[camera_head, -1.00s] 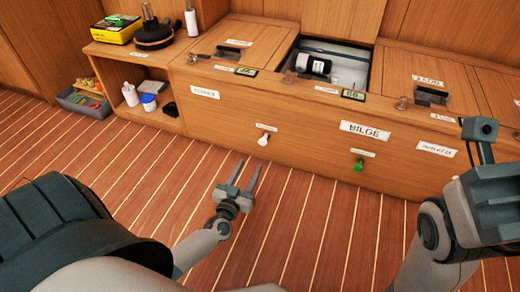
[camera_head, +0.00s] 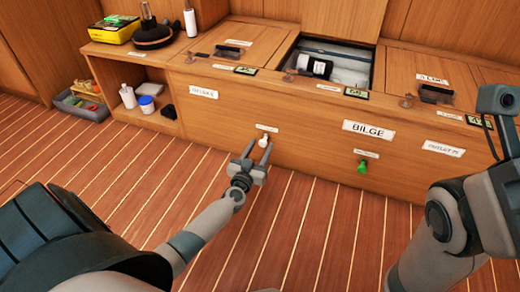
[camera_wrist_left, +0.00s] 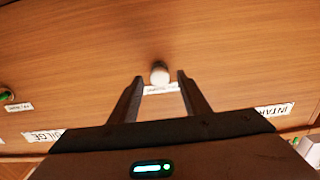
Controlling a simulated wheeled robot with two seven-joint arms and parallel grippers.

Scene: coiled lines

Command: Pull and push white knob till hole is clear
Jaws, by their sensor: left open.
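The white knob (camera_head: 263,140) sticks out of the front of the wooden bench, left of the BILGE label. It also shows in the left wrist view (camera_wrist_left: 160,73), just beyond and between the fingertips. My left gripper (camera_head: 257,148) is open, with a finger to either side of the knob's line; it does not grip the knob. It also shows open in the left wrist view (camera_wrist_left: 160,78). An open hatch (camera_head: 345,60) in the bench top holds a white and black cylinder (camera_head: 316,66). I cannot make out the hole clearly. My right gripper is out of frame.
A green knob (camera_head: 362,167) sits right of the white one on the same panel. Shelf items, including a white bottle (camera_head: 127,97), stand at the left. A grey bin (camera_head: 82,105) is on the floor. The floor before the panel is clear.

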